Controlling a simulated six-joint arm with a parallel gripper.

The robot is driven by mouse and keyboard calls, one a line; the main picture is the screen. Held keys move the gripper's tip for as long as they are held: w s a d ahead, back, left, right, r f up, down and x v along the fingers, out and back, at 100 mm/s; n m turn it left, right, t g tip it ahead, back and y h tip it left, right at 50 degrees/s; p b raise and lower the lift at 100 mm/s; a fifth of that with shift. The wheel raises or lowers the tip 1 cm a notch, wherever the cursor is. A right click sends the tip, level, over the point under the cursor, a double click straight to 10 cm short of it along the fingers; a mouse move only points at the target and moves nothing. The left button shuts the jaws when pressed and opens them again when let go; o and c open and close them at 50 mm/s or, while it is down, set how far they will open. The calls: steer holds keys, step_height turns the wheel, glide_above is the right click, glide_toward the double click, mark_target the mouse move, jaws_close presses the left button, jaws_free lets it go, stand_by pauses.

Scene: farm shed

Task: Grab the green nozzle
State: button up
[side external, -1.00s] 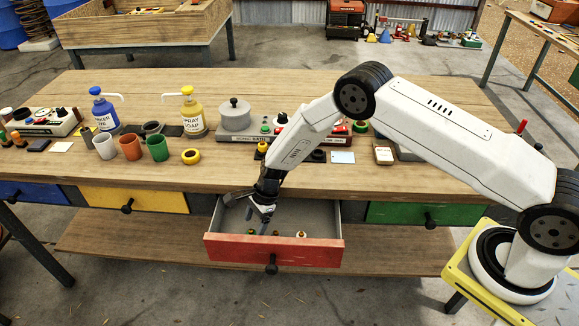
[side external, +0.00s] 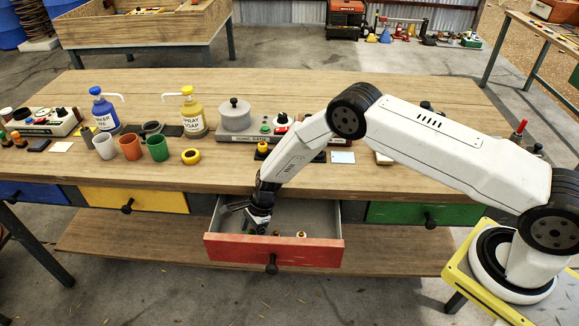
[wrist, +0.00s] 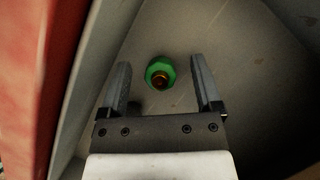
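The green nozzle (wrist: 160,72) stands on the grey drawer floor in the wrist view, a green ring with a brass-coloured tip in its middle. My gripper (wrist: 159,75) is open, with one finger to the left of the nozzle and one to the right. Gaps show between the nozzle and both fingers. In the side view my gripper (side external: 258,222) reaches down into the open red-fronted drawer (side external: 272,250). I cannot make out the nozzle clearly there, as my gripper covers that spot.
The drawer's red front wall (wrist: 45,80) runs close along the left of the wrist view. Another small brass-and-white piece (side external: 301,235) lies further right in the drawer.

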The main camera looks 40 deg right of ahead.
jaws_close()
steer(key=shift+r, duration=0.1)
steer(key=shift+r, duration=0.7)
steer(key=s+d+r, duration=0.1)
steer(key=s+r, duration=0.2)
steer(key=s, duration=0.1)
steer(key=s+d+r, duration=0.1)
steer(key=s+r, duration=0.3)
steer(key=s, duration=0.1)
steer(key=s+d+r, duration=0.1)
steer(key=s+r, duration=0.3)
steer(key=shift+s+d+r, duration=0.2)
steer(key=shift+s+d, duration=0.1)
steer(key=shift+r, duration=0.1)
stand_by(0.3)
